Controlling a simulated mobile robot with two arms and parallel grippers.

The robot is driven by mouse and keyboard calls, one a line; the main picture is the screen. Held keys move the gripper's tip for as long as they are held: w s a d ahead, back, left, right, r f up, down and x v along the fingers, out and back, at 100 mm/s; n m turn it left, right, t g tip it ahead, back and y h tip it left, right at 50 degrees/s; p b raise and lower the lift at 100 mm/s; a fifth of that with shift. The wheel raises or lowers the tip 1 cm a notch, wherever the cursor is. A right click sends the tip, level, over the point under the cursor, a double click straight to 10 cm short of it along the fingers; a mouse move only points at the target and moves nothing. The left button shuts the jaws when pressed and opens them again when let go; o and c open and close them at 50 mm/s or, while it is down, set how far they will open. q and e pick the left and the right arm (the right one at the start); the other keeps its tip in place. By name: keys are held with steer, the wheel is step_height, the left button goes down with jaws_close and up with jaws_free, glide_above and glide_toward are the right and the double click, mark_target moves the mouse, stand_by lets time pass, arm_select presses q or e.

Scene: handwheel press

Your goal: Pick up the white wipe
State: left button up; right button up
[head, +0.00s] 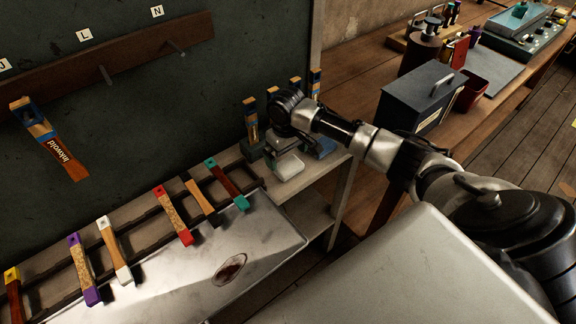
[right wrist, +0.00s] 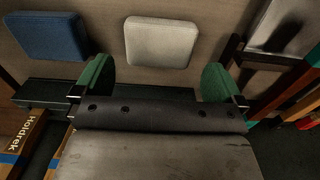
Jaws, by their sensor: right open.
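The white wipe (head: 289,166) is a small pale block with rounded corners, lying on the wooden bench at the end beside the metal sheet. In the right wrist view the white wipe (right wrist: 162,43) lies flat beyond the fingertips, roughly centred between them. My right gripper (head: 284,143) hangs over the bench just behind the wipe in the head view. In the right wrist view the right gripper (right wrist: 157,81) is open, its two green fingertips wide apart with nothing between them. It appears apart from the wipe. My left gripper is in neither view.
A blue wipe (right wrist: 48,37) lies beside the white one. Upright labelled wooden-handled tools (head: 251,120) stand close behind the gripper. Several coloured-handle tools rest on a rack (head: 138,238) at left. A dark metal box (head: 418,95) stands on the table at right.

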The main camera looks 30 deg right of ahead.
mark_target(287, 164)
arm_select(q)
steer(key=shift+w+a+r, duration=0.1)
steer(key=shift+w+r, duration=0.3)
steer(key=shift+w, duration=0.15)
arm_select(e)
steer(key=shift+s+f, duration=0.1)
steer(key=shift+f, duration=1.65)
steer(key=c, duration=0.7)
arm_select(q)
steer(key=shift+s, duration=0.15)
arm_select(e)
steer(key=shift+c, duration=0.2)
steer(key=shift+r, duration=0.45)
steer(key=r, duration=0.1)
steer(key=d+r, duration=0.1)
steer(key=r, duration=0.1)
steer(key=shift+s+r+b, duration=0.15)
steer(key=shift+r+b, duration=0.15)
steer(key=shift+b, duration=0.05)
arm_select(q)
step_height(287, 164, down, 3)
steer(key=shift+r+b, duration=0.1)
steer(key=shift+b, duration=0.75)
arm_select(e)
steer(key=s+d+r, duration=0.5)
steer(key=d+r, duration=0.1)
steer(key=d, duration=0.3)
steer(key=shift+d+r, duration=0.3)
